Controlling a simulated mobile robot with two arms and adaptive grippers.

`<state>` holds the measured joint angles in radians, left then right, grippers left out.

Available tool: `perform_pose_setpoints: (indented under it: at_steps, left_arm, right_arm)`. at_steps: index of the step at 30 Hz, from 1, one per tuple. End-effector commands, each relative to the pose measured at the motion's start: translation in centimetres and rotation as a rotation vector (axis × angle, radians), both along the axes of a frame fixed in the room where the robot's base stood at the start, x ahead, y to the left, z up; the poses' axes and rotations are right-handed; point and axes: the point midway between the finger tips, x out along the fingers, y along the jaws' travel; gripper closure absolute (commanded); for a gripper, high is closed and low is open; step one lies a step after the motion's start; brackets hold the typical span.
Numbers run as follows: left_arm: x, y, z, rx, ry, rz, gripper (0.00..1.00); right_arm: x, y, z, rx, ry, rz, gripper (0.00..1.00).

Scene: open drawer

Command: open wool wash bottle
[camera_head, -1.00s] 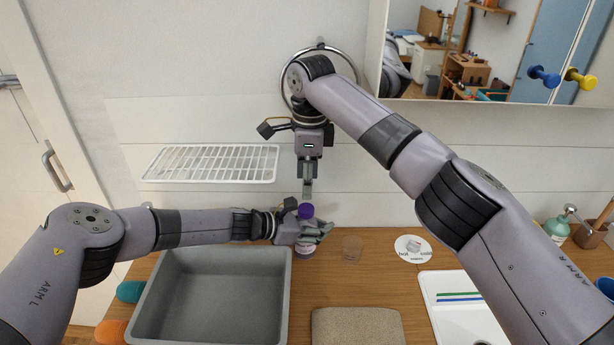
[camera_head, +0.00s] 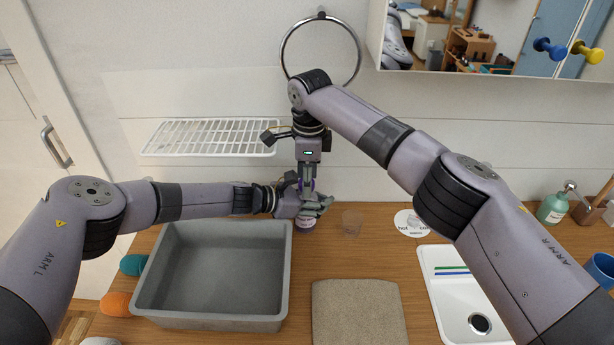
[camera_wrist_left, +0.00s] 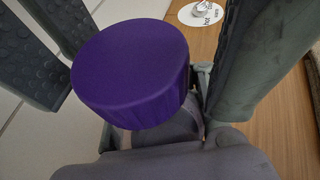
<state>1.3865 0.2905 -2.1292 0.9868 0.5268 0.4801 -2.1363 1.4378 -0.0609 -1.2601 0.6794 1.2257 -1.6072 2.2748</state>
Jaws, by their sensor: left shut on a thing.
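The wool wash bottle (camera_head: 306,224) stands upright on the counter behind the grey basin. My left gripper (camera_head: 312,204) is shut around its upper body from the left, hiding much of it. Its round purple cap (camera_wrist_left: 132,70) fills the middle of the left wrist view and is seated on the bottle. My right gripper (camera_head: 307,188) points straight down over the bottle, and its fingers flank the cap. In the left wrist view, dark ridged fingers stand on both sides of the cap. A gap shows on the left, so it looks open.
The grey basin (camera_head: 145,275) is left of the bottle. A small clear cup (camera_head: 352,222) and a round white hot/cold plate (camera_head: 412,222) are to its right. A beige mat (camera_head: 358,310) lies in front. A wire rack (camera_head: 210,136) is on the wall.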

Motion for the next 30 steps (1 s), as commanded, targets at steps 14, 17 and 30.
perform_pose_setpoints:
  at_steps: [14,17,30]
  left_arm:
    - [-0.04,-0.08,0.08,-0.002,-0.001,-0.002,1.00]
    - [-0.07,-0.11,0.07,-0.002,-0.001,-0.003,1.00]
    - [-0.21,-0.21,0.02,-0.002,0.000,-0.007,1.00]
  right_arm:
    - [0.07,-0.02,0.06,0.000,-0.002,0.000,0.88]
    - [0.09,-0.03,0.07,0.000,-0.003,-0.001,0.95]
    - [0.18,0.01,0.10,-0.015,-0.014,0.269,1.00]
